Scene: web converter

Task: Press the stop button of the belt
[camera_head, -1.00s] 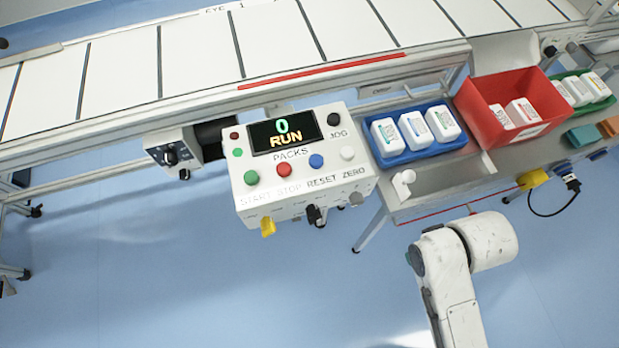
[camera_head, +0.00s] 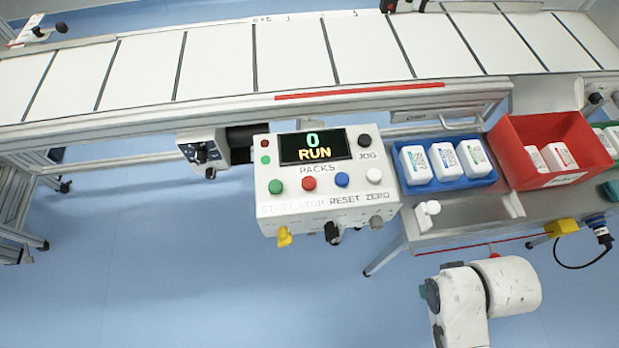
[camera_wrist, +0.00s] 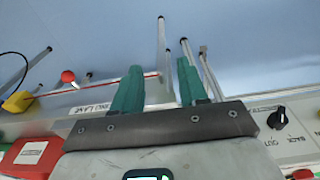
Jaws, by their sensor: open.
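The control box (camera_head: 330,207) stands at the front of the belt (camera_head: 290,50), its display (camera_head: 314,147) reading 0 and RUN. The red button (camera_head: 309,183) above the STOP label sits between the green START button (camera_head: 275,187) and the blue RESET button (camera_head: 342,180). A white button is above ZERO and a black one above JOG. My gripper (camera_wrist: 157,92) shows in the wrist view with two green fingers apart and nothing between them. In the head view only a part of my arm shows at the lower right, away from the box; my fingers are not visible there.
A blue tray (camera_head: 447,185) with white packs and a red bin (camera_head: 505,155) stand on a side bench right of the box. A white knob (camera_head: 428,208) sits at the bench's front. A yellow plug (camera_head: 562,228) with a dark cable hangs nearby. The blue floor in front is clear.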

